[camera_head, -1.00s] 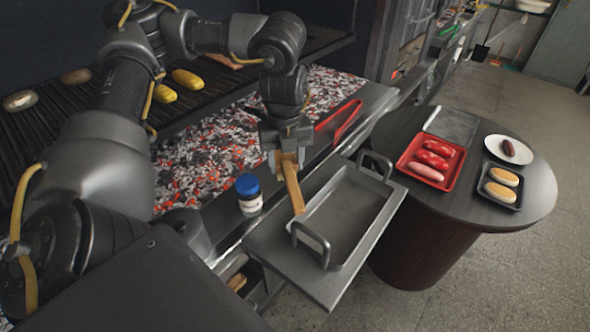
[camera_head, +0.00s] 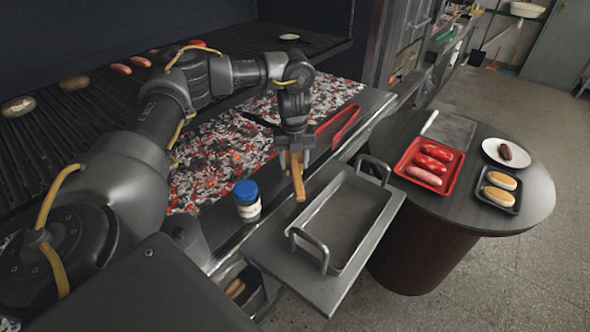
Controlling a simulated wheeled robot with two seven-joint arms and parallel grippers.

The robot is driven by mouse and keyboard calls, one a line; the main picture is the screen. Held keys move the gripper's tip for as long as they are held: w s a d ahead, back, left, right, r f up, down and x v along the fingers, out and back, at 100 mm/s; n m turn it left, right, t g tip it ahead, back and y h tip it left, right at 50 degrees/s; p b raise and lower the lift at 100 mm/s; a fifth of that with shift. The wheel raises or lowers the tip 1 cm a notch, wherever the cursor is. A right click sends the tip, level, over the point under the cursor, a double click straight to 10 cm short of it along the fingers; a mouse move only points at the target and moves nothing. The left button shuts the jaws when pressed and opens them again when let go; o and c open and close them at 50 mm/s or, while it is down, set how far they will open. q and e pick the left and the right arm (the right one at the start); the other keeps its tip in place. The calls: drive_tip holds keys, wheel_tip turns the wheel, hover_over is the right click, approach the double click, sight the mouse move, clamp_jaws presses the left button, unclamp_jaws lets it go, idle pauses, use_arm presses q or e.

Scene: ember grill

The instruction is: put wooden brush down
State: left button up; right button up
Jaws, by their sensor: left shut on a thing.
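The wooden brush (camera_head: 298,180) is a light brown wooden piece that hangs down from my left gripper (camera_head: 294,155). The gripper is shut on its upper part. The brush's lower end is just left of the metal tray (camera_head: 312,219), above the front ledge of the grill. I cannot tell whether that end touches the ledge. The bristles are not clearly visible. My right gripper is not in view.
A jar with a blue lid (camera_head: 247,198) stands on the ledge left of the brush. Red tongs (camera_head: 339,123) lie behind the gripper. Glowing coals (camera_head: 225,150) fill the grill. A round table (camera_head: 535,200) at right holds a red tray (camera_head: 402,168) of sausages.

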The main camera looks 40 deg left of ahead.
sight(295, 159)
use_arm(q)
drive_tip(key=shift+w+a+f, duration=0.25)
drive_tip(key=shift+w+f, duration=0.3)
drive_tip(key=shift+f, duration=0.2)
wheel_tip(295, 159, down, 2)
drive_tip(key=shift+f, duration=0.1)
drive_tip(key=shift+w+f, duration=0.1)
drive_tip(key=shift+f, duration=0.4)
drive_tip(key=shift+r, duration=0.1)
drive_tip(key=shift+f, duration=0.2)
drive_tip(key=o, duration=1.1)
